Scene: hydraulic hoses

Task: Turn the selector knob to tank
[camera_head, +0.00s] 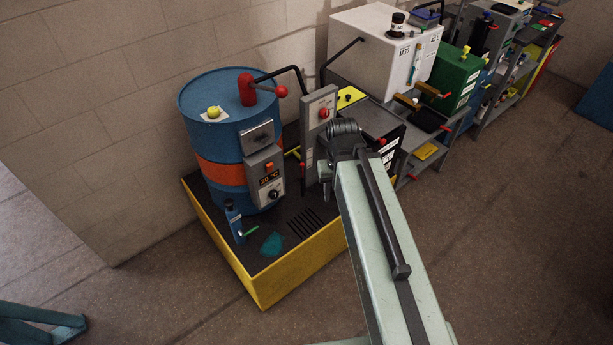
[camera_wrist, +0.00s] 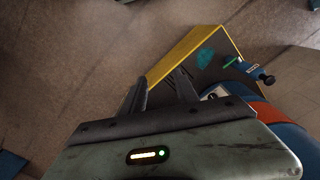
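A grey upright panel (camera_head: 318,125) stands to the right of the blue drum and carries a small red knob (camera_head: 324,113) on a pale plate. No "tank" marking is legible, so I cannot tell which knob is the selector. My gripper (camera_head: 325,180) is partly hidden by my arm, in front of the panel's lower right. In the wrist view its two fingers (camera_wrist: 160,88) are apart with nothing between them.
The blue drum (camera_head: 213,140) with an orange band stands on a yellow-edged tray (camera_head: 262,290). Cabinets and shelves (camera_head: 440,150) line the right back. The floor (camera_head: 150,290) in front is open.

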